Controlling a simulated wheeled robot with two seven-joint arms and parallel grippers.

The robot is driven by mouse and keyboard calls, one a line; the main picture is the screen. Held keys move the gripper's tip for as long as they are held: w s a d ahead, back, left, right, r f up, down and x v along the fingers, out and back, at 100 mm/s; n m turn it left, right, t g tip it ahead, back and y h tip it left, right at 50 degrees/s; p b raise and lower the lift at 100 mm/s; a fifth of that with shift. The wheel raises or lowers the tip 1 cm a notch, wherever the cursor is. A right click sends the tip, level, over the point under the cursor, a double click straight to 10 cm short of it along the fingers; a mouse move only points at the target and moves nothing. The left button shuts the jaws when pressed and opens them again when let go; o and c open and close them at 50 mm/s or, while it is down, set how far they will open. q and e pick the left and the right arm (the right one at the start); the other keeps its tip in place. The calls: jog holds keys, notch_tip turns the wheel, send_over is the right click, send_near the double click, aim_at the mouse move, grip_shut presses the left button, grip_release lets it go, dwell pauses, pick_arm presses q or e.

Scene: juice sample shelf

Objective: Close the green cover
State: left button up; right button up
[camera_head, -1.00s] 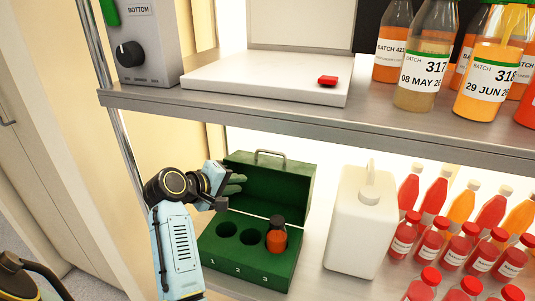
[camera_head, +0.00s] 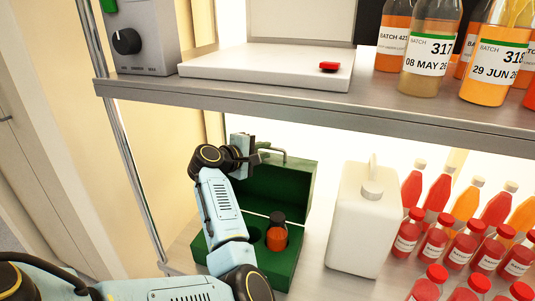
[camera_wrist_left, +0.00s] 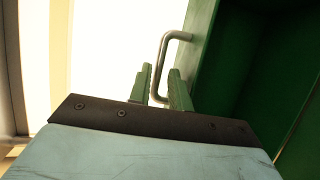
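The green cover (camera_head: 290,189) of the green box stands open, upright at the back of the box on the lower shelf. A metal handle (camera_head: 278,152) sits on the cover's top edge. My left gripper (camera_head: 260,152) is at the top left of the cover, beside the handle. In the left wrist view, the two green fingers of my left gripper (camera_wrist_left: 161,92) are apart, and the handle (camera_wrist_left: 161,62) shows between them; contact cannot be told. The box (camera_head: 282,268) holds a capped orange bottle (camera_head: 277,236) in its right hole. My arm hides the box's left part. My right gripper is not in view.
A white jug (camera_head: 358,225) stands close right of the box. Several red and orange bottles (camera_head: 435,240) stand farther right. The upper shelf edge (camera_head: 300,112) runs above the cover, with a white device (camera_head: 260,70) on it.

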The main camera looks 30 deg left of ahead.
pick_arm(q)
jog(key=shift+x, duration=1.15)
grip_shut()
